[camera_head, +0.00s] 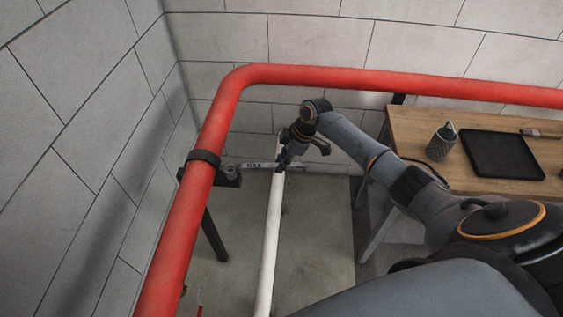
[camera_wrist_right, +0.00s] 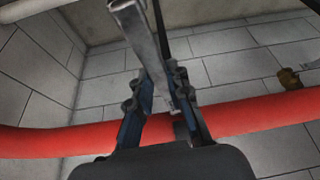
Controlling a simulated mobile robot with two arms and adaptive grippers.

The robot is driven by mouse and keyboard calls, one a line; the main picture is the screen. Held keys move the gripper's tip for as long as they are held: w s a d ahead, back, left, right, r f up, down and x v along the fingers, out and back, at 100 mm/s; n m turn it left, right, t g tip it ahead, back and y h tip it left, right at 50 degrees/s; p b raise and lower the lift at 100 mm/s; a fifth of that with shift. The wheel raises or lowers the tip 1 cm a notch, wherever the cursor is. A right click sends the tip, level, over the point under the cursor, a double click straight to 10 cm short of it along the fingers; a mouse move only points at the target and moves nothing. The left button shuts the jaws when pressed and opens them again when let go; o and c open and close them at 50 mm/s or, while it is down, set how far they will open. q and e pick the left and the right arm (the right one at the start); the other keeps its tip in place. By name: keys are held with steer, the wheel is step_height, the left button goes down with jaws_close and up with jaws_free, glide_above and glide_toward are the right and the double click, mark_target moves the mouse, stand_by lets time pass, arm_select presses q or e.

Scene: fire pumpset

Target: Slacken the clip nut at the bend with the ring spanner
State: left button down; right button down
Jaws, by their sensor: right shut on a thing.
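The red pipe (camera_head: 185,225) runs up the left side and bends to the right along the wall. A dark clip (camera_head: 204,157) wraps it below the bend, with a dark bracket (camera_head: 227,178) beside it. My right gripper (camera_head: 285,158) is shut on the grey ring spanner (camera_head: 257,165), which lies roughly level with its far end at the clip bracket. The clip nut is too small to make out, and I cannot tell whether the ring is around it. In the right wrist view the spanner (camera_wrist_right: 137,32) passes between the fingers (camera_wrist_right: 165,105). My left gripper is not in view.
A white pipe (camera_head: 270,240) rises from the floor close by my right gripper. A wooden table (camera_head: 418,130) at the right holds a mesh cup (camera_head: 440,143), a black tray (camera_head: 502,153) and a brush (camera_head: 540,133). Block walls close in at the left and back.

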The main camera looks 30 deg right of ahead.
steer(key=shift+r+p, duration=1.3)
steer(key=shift+r, duration=0.4)
steer(key=shift+f, duration=0.2)
steer(key=shift+s+a+f+b, duration=0.15)
steer(key=shift+f+b, duration=0.1)
steer(key=shift+f, duration=0.35)
steer(key=shift+s+f+b, duration=0.1)
steer(key=shift+f+b, duration=0.15)
steer(key=shift+f, duration=0.3)
steer(key=shift+f+b, duration=1)
steer(key=shift+f, duration=0.4)
steer(key=shift+s+a+r+m+p, duration=0.1)
steer(key=shift+s+m+p, duration=0.1)
steer(key=shift+m+p, duration=0.15)
steer(key=shift+s+a+p, duration=0.1)
steer(key=shift+s+p, duration=0.05)
steer(key=shift+p, duration=0.25)
